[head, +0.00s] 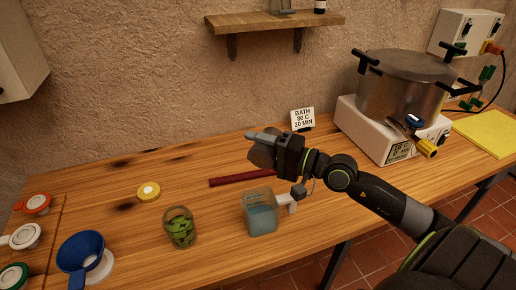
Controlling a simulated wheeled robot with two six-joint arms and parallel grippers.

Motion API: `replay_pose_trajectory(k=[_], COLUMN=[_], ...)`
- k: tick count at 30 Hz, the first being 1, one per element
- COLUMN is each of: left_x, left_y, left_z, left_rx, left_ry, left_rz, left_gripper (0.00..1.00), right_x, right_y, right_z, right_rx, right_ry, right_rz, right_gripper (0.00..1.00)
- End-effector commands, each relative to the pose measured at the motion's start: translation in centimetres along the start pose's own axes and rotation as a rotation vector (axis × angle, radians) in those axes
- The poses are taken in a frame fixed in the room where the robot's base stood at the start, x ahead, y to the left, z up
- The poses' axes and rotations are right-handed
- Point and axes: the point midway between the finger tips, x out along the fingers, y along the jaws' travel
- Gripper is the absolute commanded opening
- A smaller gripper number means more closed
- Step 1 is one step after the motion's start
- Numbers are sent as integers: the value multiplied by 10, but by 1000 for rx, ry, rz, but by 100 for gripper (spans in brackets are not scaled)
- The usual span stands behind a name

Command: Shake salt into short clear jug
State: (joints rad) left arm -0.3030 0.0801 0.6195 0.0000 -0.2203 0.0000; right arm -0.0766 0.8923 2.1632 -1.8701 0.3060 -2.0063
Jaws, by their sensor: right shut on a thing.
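The short clear jug (262,216) stands upright on the wooden table, with bluish contents and a pale handle on its right side. My right gripper (266,140) is above and behind the jug in the head view, shut on a grey rounded thing (261,157) that looks like the salt shaker. The gripper hides most of it, so I cannot tell its tilt or whether salt is falling. My left gripper is not in view.
A blue funnel (80,252) and several lids are at left; a steel pot (405,88) sits on a heater at right.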

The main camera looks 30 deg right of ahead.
Motion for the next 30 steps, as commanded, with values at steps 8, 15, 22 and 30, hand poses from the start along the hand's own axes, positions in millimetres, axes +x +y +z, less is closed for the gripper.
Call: replay_pose_trajectory(k=[8,15,22,30], left_x=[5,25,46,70], left_y=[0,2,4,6], left_z=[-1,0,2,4], left_rx=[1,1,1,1], left_ry=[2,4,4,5], left_rz=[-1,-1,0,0], left_gripper=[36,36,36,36], right_x=[0,0,0,0], right_y=[0,-4,-1,20], right_z=[1,3,6,9], right_rx=[-31,-311,-522,-551], right_ry=[0,-1,-1,0], right_rz=[-1,-1,-2,-1], right_gripper=[21,21,21,21])
